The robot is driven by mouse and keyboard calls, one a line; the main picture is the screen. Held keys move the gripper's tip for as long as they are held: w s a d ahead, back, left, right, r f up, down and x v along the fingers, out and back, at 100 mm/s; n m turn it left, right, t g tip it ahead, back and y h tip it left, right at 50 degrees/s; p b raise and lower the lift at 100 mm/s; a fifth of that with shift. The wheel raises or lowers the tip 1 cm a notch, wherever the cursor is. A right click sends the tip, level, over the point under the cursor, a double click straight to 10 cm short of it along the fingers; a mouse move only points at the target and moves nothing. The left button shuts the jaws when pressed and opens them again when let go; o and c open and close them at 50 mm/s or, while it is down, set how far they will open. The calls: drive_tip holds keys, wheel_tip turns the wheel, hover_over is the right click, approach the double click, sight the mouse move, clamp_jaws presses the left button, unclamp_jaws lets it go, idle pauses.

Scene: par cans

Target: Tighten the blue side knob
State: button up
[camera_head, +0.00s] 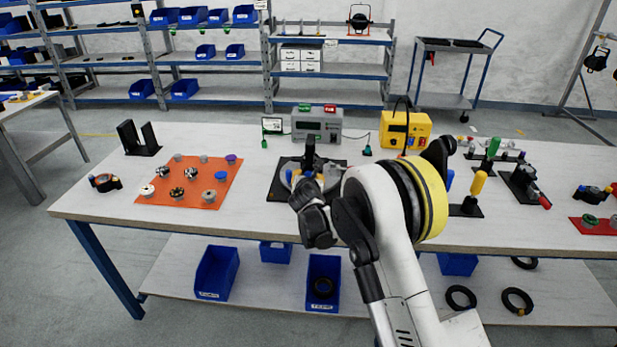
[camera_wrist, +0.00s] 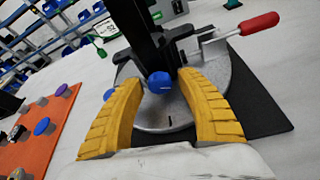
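The blue side knob (camera_wrist: 160,82) shows in the wrist view, low on the front of a black upright post (camera_wrist: 152,35). The post stands on a round grey metal plate (camera_wrist: 215,75) on a black mat. My gripper (camera_wrist: 161,80) is open, with a yellow ribbed finger on each side of the knob in the picture. Gaps show between the knob and both fingers; I cannot tell how far the knob lies beyond the tips. In the head view the black post (camera_head: 309,150) stands mid-table, and my arm hides most of the gripper and the knob.
A red-handled clamp (camera_wrist: 258,24) sits right of the post in the wrist view. An orange mat (camera_head: 150,212) with small knobs lies to the left. A grey box (camera_head: 317,127) and a yellow case (camera_head: 405,131) stand behind. Bare white tabletop (camera_head: 255,200) lies between.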

drive_tip(key=shift+s, duration=0.1)
drive_tip(key=v, duration=1.2)
drive_tip(key=shift+a, duration=0.1)
